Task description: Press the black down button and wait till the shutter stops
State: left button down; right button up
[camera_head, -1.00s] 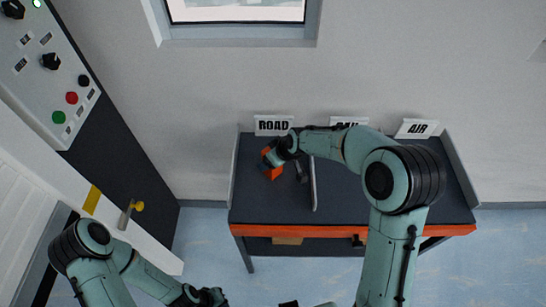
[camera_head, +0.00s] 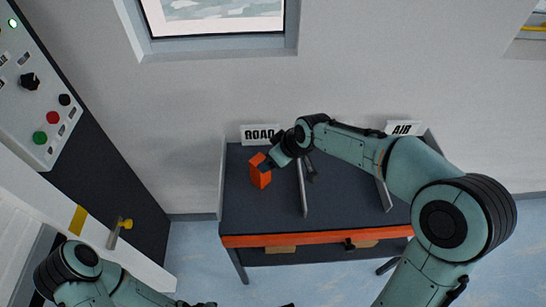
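A grey control panel stands at the upper left. Its round black button (camera_head: 64,99) sits above a red button (camera_head: 52,117) and a green button (camera_head: 39,137). No hand is near them. My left gripper (camera_head: 196,304) is low at the bottom edge, mostly cut off, well away from the panel. My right gripper (camera_head: 268,162) is at an orange box (camera_head: 260,178) in the ROAD section of the dark table. Its fingers are small and partly hidden, so its hold is unclear. I cannot identify a shutter for certain.
The dark table (camera_head: 250,215) has upright dividers and an orange front edge. ROAD (camera_head: 259,132) and AIR (camera_head: 403,128) signs stand behind it. A white door with a yellow-ended handle (camera_head: 125,223) is at the lower left. A window (camera_head: 213,17) is above.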

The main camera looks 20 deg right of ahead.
aim_at(64, 99)
jog(key=k+l, duration=0.75)
jog(key=k, duration=0.15)
